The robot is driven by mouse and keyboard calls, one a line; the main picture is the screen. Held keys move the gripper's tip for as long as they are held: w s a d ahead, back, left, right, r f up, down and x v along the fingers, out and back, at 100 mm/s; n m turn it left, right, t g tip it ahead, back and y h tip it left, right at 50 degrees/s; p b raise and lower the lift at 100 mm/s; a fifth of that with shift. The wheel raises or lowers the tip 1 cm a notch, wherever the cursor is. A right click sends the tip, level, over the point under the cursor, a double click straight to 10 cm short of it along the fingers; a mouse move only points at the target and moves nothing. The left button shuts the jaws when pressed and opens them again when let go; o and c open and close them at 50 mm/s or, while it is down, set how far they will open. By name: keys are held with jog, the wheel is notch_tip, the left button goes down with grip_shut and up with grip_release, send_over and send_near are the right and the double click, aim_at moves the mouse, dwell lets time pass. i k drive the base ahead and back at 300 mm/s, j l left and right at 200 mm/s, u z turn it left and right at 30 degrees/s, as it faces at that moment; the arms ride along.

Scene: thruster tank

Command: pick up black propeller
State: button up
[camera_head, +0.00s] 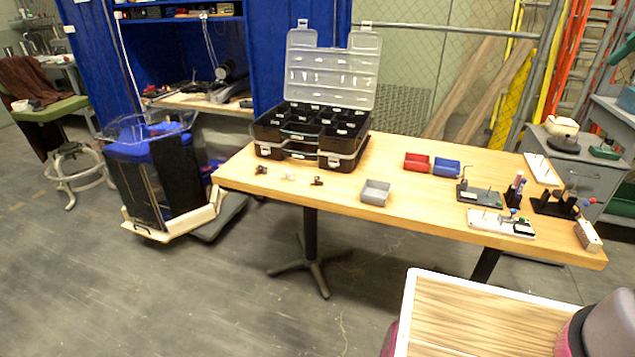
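Three small objects lie in a row near the front left edge of the wooden table (420,218). The right one (317,181) is small and black and looks like the black propeller, though it is too small to be sure. The left one (261,170) is dark brown or black, and its shape is also unclear. A pale one (289,176) lies between them. All three rest apart on the bare tabletop. My gripper is not in view.
A black organizer case (312,135) with its clear lid up stands behind the small objects. A grey bin (375,192) is to their right, with red (417,162) and blue (446,167) bins beyond. Stands and tools crowd the right end. Floor before the table's left half is clear.

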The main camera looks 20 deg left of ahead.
aim_at(316, 179)
jog(key=j+z, duration=0.1)
jog(key=j, duration=0.8)
jog(key=j+z, duration=0.15)
jog(key=j, duration=0.75)
jog(key=j+z, duration=0.1)
jog(key=j, duration=0.8)
jog(key=k+j+z, duration=0.15)
jog(key=j, duration=0.75)
jog(key=j+u, duration=0.1)
jog(key=i+l+u, duration=0.1)
jog(key=u, duration=0.35)
jog(key=l+u, duration=0.3)
jog(key=u, duration=0.15)
jog(key=l+u, duration=0.5)
jog(key=l, duration=1.3)
jog(key=k+l, duration=0.55)
jog(key=k, duration=0.15)
jog(key=i+j, duration=0.1)
